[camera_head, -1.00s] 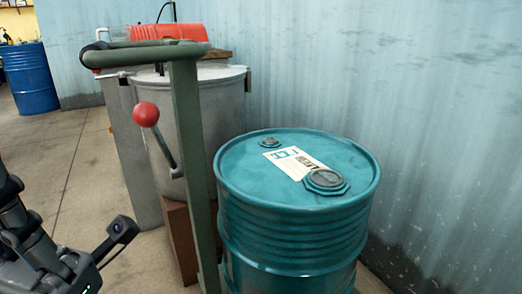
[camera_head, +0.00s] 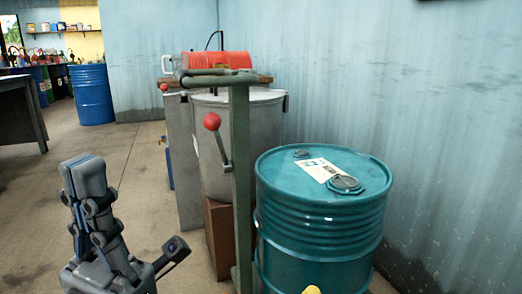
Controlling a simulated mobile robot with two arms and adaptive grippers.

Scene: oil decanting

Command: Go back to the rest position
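My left gripper (camera_head: 84,176) stands at the lower left, fingers pointing up. Its two finger pads sit close together with nothing between them. It is over open floor, apart from the drum and the trolley. A teal oil drum (camera_head: 300,230) stands upright at centre right, with a label and two caps on its lid. A green post with a handle (camera_head: 241,180) stands just left of the drum, and a lever with a red ball (camera_head: 212,121) shows beside it. My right gripper is not in view.
A grey metal vat (camera_head: 208,150) and a red canister (camera_head: 220,61) are behind the post. A corrugated wall (camera_head: 440,130) closes the right side. A blue drum (camera_head: 92,95) and a dark table (camera_head: 20,110) are far left. The floor (camera_head: 110,140) between is clear.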

